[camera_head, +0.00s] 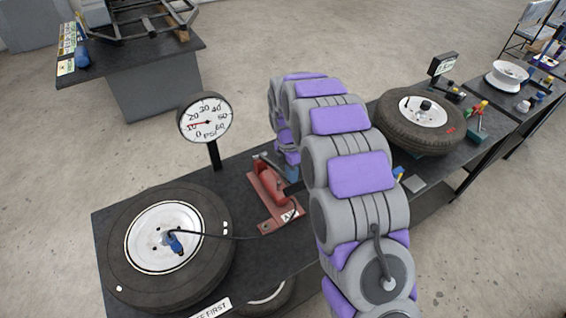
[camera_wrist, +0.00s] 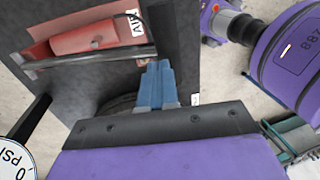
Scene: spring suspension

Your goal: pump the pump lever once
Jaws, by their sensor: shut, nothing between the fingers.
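The red pump (camera_head: 270,190) stands on the dark table, just left of my arm in the head view. It also shows at the upper left of the wrist view (camera_wrist: 98,33). The metal bar of its lever (camera_wrist: 90,62) runs across the pump's near side in the wrist view. My gripper (camera_wrist: 157,72) has its blue fingers together, with nothing between them. The fingertips are close to the right end of the bar; whether they touch it I cannot tell. In the head view my arm hides most of the gripper and part of the lever.
A tire (camera_head: 120,245) lies left of the pump, with a hose running to it. A pressure gauge (camera_head: 206,120) stands behind, its red needle near 10. Another tire (camera_head: 390,125) lies right of my arm. A separate table (camera_head: 150,75) stands at the back left.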

